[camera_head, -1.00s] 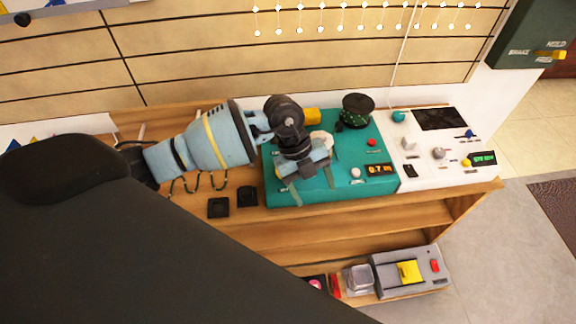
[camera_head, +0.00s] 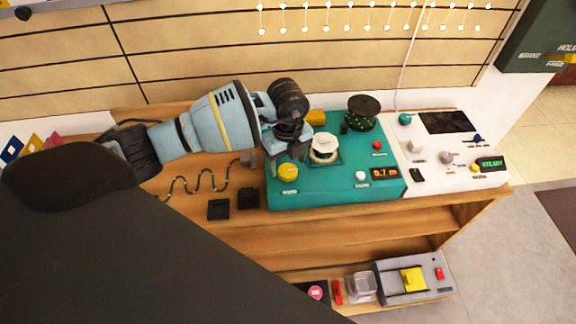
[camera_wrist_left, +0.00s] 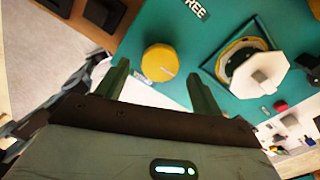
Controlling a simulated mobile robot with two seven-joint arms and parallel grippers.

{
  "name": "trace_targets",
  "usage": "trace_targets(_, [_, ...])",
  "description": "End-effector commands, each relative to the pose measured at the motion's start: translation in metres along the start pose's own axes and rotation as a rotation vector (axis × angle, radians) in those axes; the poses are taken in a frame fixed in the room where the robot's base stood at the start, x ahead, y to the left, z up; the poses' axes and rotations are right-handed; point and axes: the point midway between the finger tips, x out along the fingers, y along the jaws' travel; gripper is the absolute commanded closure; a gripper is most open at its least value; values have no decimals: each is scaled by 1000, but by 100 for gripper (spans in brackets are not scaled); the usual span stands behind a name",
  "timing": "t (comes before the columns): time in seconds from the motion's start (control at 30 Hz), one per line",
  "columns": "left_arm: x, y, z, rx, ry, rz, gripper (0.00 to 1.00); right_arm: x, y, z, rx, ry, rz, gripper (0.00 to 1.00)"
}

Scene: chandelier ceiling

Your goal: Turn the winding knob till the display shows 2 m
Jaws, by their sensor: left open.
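The teal console (camera_head: 340,188) stands on the wooden bench. Its orange display (camera_head: 384,173) reads about 0.7 m. A yellow round knob (camera_head: 288,172) is at its left front; in the left wrist view the yellow knob (camera_wrist_left: 160,62) shows a pale pointer line. Behind it to the right is a cream many-sided knob (camera_head: 323,147), also in the left wrist view (camera_wrist_left: 264,72). I cannot tell which is the winding knob. My left gripper (camera_head: 290,152) is open and empty beside both knobs; its fingertips (camera_wrist_left: 160,84) point toward the yellow knob without holding it. My right gripper is not in view.
A black spool (camera_head: 362,112), a red button (camera_head: 377,145) and a white button (camera_head: 360,176) are on the console. A white panel (camera_head: 440,182) with small knobs and a green display (camera_head: 491,163) adjoins right. Black blocks (camera_head: 218,209) and a wavy cord lie left.

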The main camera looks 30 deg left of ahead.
Motion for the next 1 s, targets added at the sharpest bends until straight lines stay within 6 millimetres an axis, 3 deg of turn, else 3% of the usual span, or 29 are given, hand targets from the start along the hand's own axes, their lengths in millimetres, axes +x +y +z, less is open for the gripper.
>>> trace_targets(0.2, [22, 0, 0, 0, 1, 0, 33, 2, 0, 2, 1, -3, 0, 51])
trace_targets(0.53, [25, 0, 0, 0, 0, -1, 33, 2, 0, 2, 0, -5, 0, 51])
trace_targets(0.87, [24, 0, 0, 0, 0, -1, 75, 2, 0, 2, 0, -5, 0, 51])
trace_targets(1.0, [24, 0, 0, 3, 0, -1, 77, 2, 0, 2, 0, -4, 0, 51])
